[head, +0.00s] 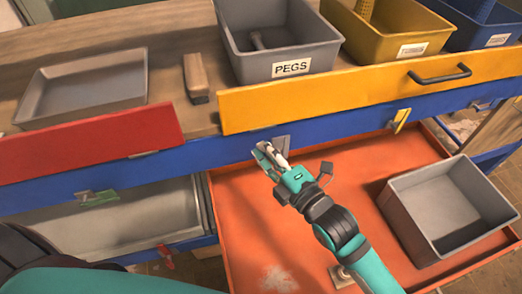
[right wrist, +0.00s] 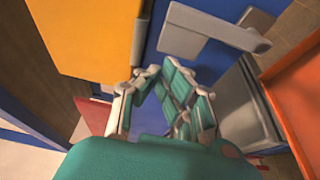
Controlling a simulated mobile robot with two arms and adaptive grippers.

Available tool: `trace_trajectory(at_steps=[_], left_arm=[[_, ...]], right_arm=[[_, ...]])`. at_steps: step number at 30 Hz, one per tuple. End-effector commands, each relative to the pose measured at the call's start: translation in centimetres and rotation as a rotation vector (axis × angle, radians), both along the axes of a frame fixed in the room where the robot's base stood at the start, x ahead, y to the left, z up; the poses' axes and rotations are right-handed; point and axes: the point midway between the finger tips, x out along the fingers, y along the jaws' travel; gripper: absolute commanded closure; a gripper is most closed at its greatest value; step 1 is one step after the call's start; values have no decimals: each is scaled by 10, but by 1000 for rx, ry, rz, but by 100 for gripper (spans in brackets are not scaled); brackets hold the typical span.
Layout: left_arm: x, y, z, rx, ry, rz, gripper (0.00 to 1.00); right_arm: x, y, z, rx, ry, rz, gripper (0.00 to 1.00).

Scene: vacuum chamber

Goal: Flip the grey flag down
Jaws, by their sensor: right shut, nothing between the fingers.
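The grey flag (head: 283,142) is on the blue rail just below the yellow drawer front, partly hidden by my right gripper. In the right wrist view, the grey flag (right wrist: 183,30) shows as a flat plate with a bar running off to the right, against the blue rail. My right gripper (head: 263,152) is shut and empty, its tips close to the flag. In the right wrist view, the gripper (right wrist: 158,70) has its tips just below the flag; I cannot tell whether they touch. My left gripper is out of view.
A yellow flag (head: 400,119) and a green flag (head: 98,197) sit on the rail. The orange drawer (head: 280,245) below is open, with a grey bin (head: 397,215) at its right. The PEGS bin (head: 300,60) stands behind the yellow front (head: 340,94); a red front (head: 90,143) is left.

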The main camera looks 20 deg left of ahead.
Motion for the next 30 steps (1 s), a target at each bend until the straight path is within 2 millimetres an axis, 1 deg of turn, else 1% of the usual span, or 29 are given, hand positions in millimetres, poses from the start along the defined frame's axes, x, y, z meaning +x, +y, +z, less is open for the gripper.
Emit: trace_trajectory(at_steps=[10,30], left_arm=[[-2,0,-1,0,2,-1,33],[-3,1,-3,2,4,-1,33]], right_arm=[[1,-1,0,8,5,0,100],[7,-9,7,115,77,-1,100]])
